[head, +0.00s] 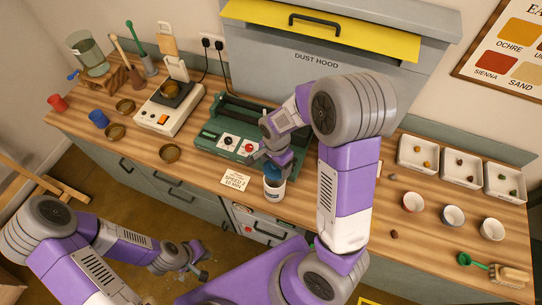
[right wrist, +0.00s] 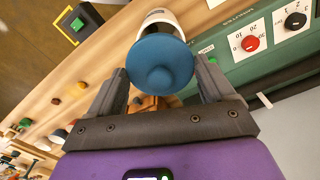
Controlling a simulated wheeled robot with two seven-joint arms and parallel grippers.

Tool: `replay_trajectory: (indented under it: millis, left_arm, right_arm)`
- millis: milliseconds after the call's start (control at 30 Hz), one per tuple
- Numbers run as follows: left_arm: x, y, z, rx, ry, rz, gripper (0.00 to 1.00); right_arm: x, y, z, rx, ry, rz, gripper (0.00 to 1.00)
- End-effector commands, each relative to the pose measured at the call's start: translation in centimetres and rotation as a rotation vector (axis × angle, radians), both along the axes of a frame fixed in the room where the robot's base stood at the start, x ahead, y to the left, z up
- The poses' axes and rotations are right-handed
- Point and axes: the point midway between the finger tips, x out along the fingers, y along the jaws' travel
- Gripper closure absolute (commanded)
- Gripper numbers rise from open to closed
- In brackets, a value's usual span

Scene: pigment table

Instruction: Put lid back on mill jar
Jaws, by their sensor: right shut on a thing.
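The white mill jar (head: 273,190) stands upright near the front edge of the table, in front of the green mill. The blue lid (head: 272,171) is right above the jar's mouth. In the right wrist view the round lid with its knob (right wrist: 160,65) lies between my fingers and covers part of the white jar (right wrist: 160,20). I cannot tell whether lid and rim touch. My right gripper (head: 268,160) is shut on the lid. My left gripper (head: 203,263) is empty, its fingers apart, low in front of the cabinets and away from the jar.
The green mill (head: 213,136) with its knobs is just behind the jar. A card (head: 235,180) lies left of it. A scale (head: 167,110), small bowls (head: 170,153) and cups stand further left. White trays (head: 418,153) and white bowls (head: 413,202) are at right.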

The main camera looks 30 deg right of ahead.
Motion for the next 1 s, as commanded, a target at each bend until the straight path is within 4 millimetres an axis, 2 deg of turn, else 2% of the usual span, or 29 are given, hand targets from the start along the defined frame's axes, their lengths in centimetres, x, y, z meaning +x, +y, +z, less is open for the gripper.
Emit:
replay_trajectory:
  millis: [633,1000]
  left_arm:
    - [0.1,0.0,-4.7,0.000,-0.001,0.000,1.00]
    - [0.1,0.0,-5.2,0.000,-0.001,0.000,1.00]
  right_arm:
    - [0.0,0.0,-5.6,0.000,0.001,0.001,0.47]
    - [0.0,0.0,-6.2,0.000,0.000,0.001,0.47]
